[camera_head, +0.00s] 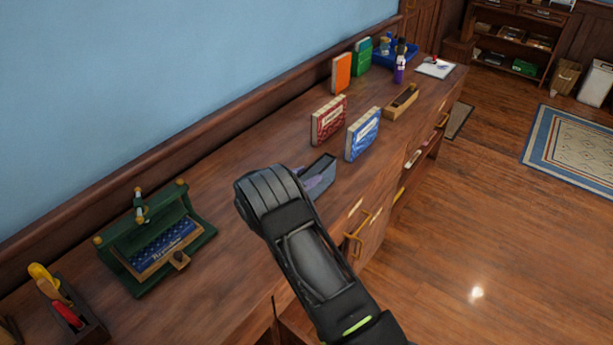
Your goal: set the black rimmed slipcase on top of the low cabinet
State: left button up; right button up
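The low cabinet (240,215) is a long brown wooden unit along the blue wall, with drawers in its front. My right arm comes in from the bottom, and its dark gripper end (268,192) is over the cabinet top. Its fingertips are hidden, so I cannot tell if it is open or shut. A dark grey, box-like thing (320,174) with something purple at it shows just beyond, partly covered by my arm. It may be the black rimmed slipcase, but I cannot tell this surely, nor whether it is held. My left gripper is not in view.
A red boxed set (328,120) and a blue one (363,134) stand beyond on the top. Orange (341,73) and green (362,54) books stand farther back. A green stand (155,240) is left. Bare wood lies between it and my arm. An open drawer (425,155) juts out right.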

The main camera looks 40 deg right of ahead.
jog(key=shift+o, duration=1.3)
jog(key=shift+r, duration=0.25)
jog(key=shift+a, duration=0.25)
jog(key=b+v, duration=0.2)
jog(key=v, duration=0.9)
jog(key=shift+a, duration=0.2)
jog(key=shift+s, duration=0.15)
